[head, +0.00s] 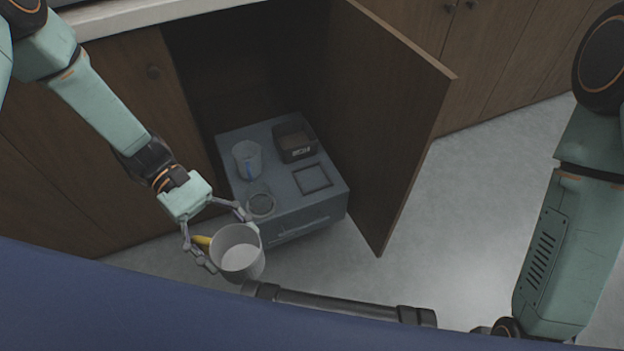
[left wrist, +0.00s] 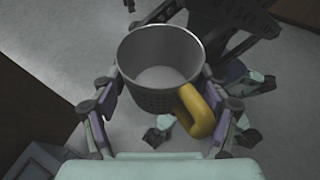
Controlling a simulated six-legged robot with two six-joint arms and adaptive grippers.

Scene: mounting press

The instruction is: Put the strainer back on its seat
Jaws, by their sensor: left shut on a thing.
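The strainer (head: 237,252) is a grey, open-topped, cup-shaped basket with a yellow handle (head: 203,241). My right gripper is not seen.
A clear cup with a blue mark (head: 247,160), a dark open box (head: 295,141) and a square frame (head: 312,179) are on the unit's top. The unit is partly inside a cabinet, whose open door (head: 385,120) stands to its right. Open floor (head: 470,220) lies beyond the door.

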